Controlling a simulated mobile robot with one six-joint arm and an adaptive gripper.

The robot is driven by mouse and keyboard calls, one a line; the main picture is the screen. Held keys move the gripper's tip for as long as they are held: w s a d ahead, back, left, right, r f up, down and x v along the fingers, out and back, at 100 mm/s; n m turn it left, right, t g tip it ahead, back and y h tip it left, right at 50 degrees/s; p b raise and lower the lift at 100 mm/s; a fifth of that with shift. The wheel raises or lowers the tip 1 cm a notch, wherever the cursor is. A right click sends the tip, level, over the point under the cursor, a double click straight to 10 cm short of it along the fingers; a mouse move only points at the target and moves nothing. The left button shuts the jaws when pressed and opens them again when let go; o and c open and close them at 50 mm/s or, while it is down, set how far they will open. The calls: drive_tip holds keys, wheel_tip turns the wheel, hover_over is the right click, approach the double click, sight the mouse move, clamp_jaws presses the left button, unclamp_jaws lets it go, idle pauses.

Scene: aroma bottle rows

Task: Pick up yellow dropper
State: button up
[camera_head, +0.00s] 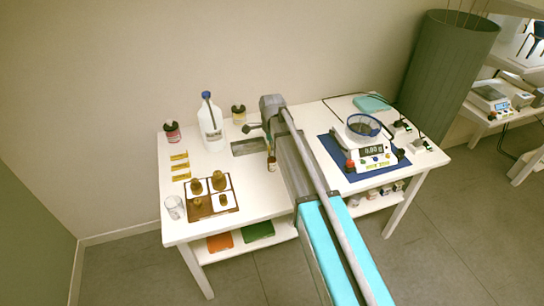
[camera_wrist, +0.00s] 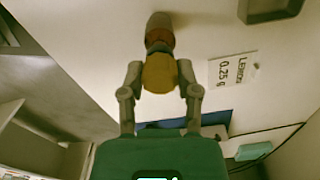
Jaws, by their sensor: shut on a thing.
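In the wrist view, my gripper (camera_wrist: 160,75) has its two fingers on either side of the yellow dropper (camera_wrist: 159,74), shut on its rounded top. A brown bottle (camera_wrist: 160,35) lies right beyond the dropper in line with it; I cannot tell whether the dropper is still seated in it. In the head view, my gripper (camera_head: 269,146) points down over the middle of the white table. The small brown bottle (camera_head: 271,164) is just under it. The dropper is too small there to tell apart clearly.
A white label reading "Lemon 0.25 g" (camera_wrist: 233,69) lies beside the bottle. A brown tray (camera_head: 233,189), a glass (camera_head: 175,208) and a white jug (camera_head: 211,128) stand at left.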

idle(0.4)
wheel_tip(320, 180, up, 10)
drive_tip(key=p, duration=1)
drive_tip(key=shift+f, duration=0.25)
idle(0.6)
drive_tip(key=shift+f+b, duration=0.75)
drive_tip(key=shift+b, duration=0.2)
